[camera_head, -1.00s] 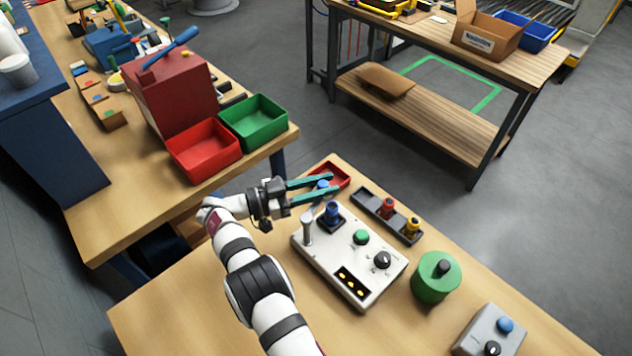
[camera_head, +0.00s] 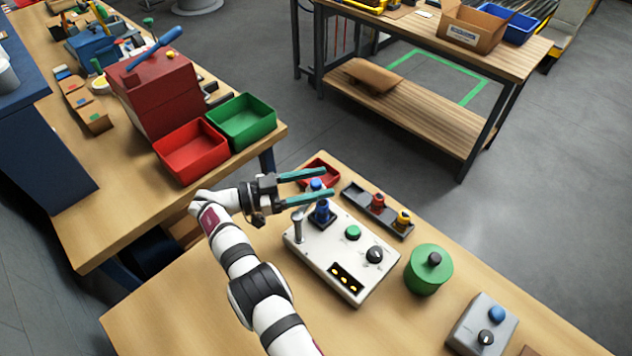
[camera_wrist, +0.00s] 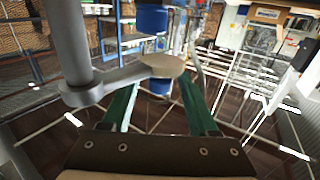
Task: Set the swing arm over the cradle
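The white control panel (camera_head: 335,258) stands on the near table. A grey metal post (camera_head: 298,224) rises at its left corner; it also shows in the wrist view (camera_wrist: 68,40). From it the swing arm (camera_wrist: 120,77) reaches to a round end with blue parts above and below. In the head view a blue knob (camera_head: 316,184) shows between my fingers. My gripper (camera_head: 329,183) is open around it, with gaps on both sides in the wrist view (camera_wrist: 160,100). A blue piece in a dark square base (camera_head: 321,214), perhaps the cradle, stands beside the post.
A red tray (camera_head: 330,170) lies beyond my fingertips. A dark rack (camera_head: 365,205) holds red and yellow pieces. A green cylinder (camera_head: 428,272) and a grey button box (camera_head: 482,322) stand to the right. The table's near left is bare.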

